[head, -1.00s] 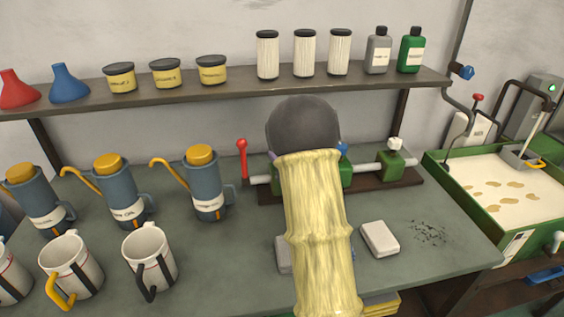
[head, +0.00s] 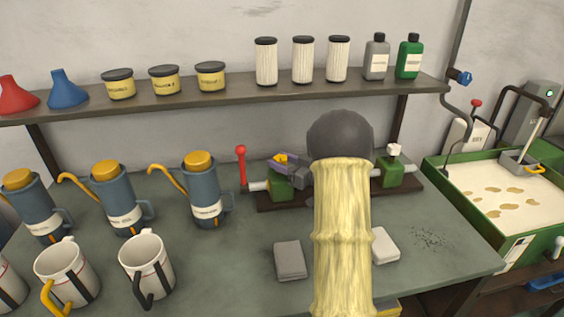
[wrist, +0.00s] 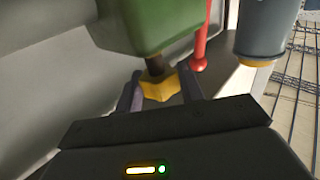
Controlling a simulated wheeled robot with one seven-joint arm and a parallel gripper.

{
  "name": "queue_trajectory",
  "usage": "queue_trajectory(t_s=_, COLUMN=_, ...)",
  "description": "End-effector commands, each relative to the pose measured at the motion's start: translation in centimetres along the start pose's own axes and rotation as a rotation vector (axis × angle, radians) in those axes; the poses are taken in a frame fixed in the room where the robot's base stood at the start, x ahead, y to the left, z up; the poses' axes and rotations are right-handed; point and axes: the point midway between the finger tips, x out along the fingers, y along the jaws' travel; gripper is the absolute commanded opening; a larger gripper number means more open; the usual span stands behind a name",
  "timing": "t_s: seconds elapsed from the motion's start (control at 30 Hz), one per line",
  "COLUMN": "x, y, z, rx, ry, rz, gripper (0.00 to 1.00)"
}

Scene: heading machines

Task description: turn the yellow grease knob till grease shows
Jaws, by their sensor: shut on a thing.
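The yellow knob (head: 280,158) sits on the green block (head: 281,186) at the left of the rail on the bench. My gripper (head: 284,163) comes to it from the right, with its dark fingers around the knob. In the wrist view the yellow knob (wrist: 160,88) is between the two fingers of my gripper (wrist: 158,86), on a dark stem from the green block (wrist: 155,22). The gripper is shut on the knob. I see no grease at the knob. My wrist and yellow-sleeved arm hide the middle of the rail.
A red lever (head: 241,167) stands close left of the green block. Blue oil cans (head: 203,190) and mugs (head: 147,265) fill the left of the bench. A grey block (head: 290,260) and a white block (head: 384,245) lie in front. A shelf (head: 220,92) runs above.

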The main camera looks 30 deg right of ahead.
Motion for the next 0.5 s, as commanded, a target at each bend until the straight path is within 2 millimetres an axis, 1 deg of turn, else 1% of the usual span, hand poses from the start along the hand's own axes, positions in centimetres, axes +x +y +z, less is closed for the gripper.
queue_trajectory(t_s=0.17, x=0.02, y=0.02, z=-0.1, rx=0.0, ry=0.002, rz=0.001, gripper=0.15)
queue_trajectory(t_s=0.2, x=0.02, y=0.02, z=-0.1, rx=0.0, ry=0.002, rz=0.001, gripper=0.4)
queue_trajectory(t_s=0.3, x=0.02, y=0.02, z=-0.09, rx=0.0, ry=0.002, rz=0.001, gripper=0.57)
queue_trajectory(t_s=0.5, x=0.02, y=0.01, z=-0.05, rx=0.0, ry=0.001, rz=0.001, gripper=0.57)
